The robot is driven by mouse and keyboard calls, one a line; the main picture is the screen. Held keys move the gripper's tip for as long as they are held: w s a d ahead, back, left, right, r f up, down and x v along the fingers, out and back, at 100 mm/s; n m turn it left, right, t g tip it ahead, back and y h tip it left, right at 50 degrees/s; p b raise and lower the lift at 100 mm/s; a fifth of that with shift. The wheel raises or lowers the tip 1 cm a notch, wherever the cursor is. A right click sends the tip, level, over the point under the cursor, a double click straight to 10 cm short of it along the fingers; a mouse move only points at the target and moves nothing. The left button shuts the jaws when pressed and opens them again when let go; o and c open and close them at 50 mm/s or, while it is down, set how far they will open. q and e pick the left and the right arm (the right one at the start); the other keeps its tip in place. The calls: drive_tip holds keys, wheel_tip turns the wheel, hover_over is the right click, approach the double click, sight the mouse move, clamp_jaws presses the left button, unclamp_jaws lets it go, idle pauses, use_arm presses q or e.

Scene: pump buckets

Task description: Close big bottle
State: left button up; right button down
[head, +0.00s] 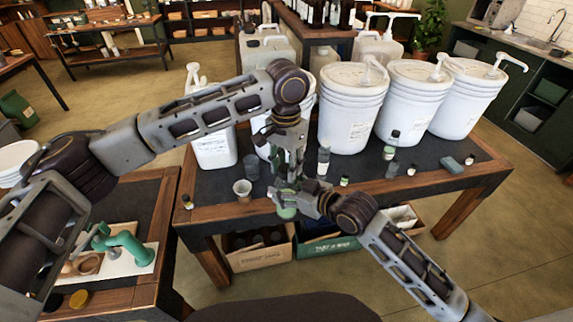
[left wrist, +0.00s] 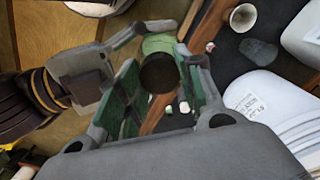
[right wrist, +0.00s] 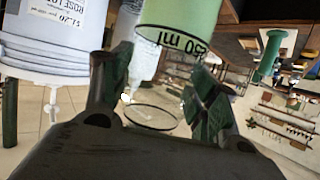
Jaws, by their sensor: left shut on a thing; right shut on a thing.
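The big bottle is pale green and is held in the air over the table's front edge; in the head view only its lower part (head: 287,212) shows. My right gripper (head: 300,201) is shut on it from the right. In the right wrist view the bottle (right wrist: 185,28) has black "ml" print and sits between the fingers (right wrist: 158,95). My left gripper (head: 286,182) comes from above, shut on a dark round cap (left wrist: 158,74). In the left wrist view the cap overlaps the green bottle (left wrist: 160,43); I cannot tell whether they touch.
The dark-topped table (head: 440,172) carries large white pump buckets (head: 352,105), a paper cup (head: 242,190), a clear bottle (head: 323,160), another small bottle (head: 390,146) and small vials. Boxes (head: 262,256) stand below. Free air lies in front of the table.

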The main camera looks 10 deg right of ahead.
use_arm(q)
drive_tip(key=m, duration=0.3)
drive_tip(key=shift+m, duration=0.4)
drive_tip(key=m, duration=0.4)
drive_tip(key=o, duration=1.2)
drive_tip(key=shift+r, duration=0.15)
wheel_tip(320, 180, up, 12)
drive_tip(key=shift+w+f, duration=0.1)
drive_tip(key=shift+f, duration=0.15)
